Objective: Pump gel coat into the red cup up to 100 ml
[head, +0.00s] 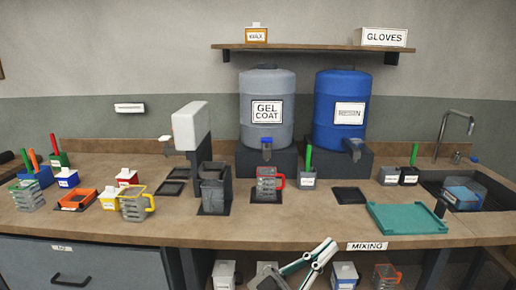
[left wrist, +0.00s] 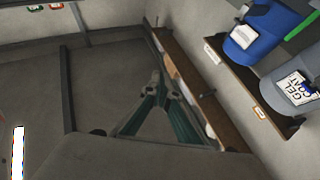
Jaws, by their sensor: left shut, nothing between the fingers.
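The red cup (head: 267,184), a clear measuring cup with a red rim and handle, stands upright on a dark pad below the tap (head: 267,150) of the grey GEL COAT drum (head: 267,90). Its fill level is too small to read. The drum also shows at the right of the left wrist view (left wrist: 290,92). My left gripper (head: 326,247) is at the bottom of the head view, below and right of the cup, in front of the bench edge. It is shut and empty, and touches neither cup nor tap. My right gripper is not in view.
A blue drum (head: 342,105) stands right of the grey one. A white dispenser (head: 190,127) and grey bin (head: 214,187) are left of the cup. A teal tray (head: 407,218) lies right, before the sink. A yellow-handled cup (head: 134,205) stands left. Bench front near the cup is clear.

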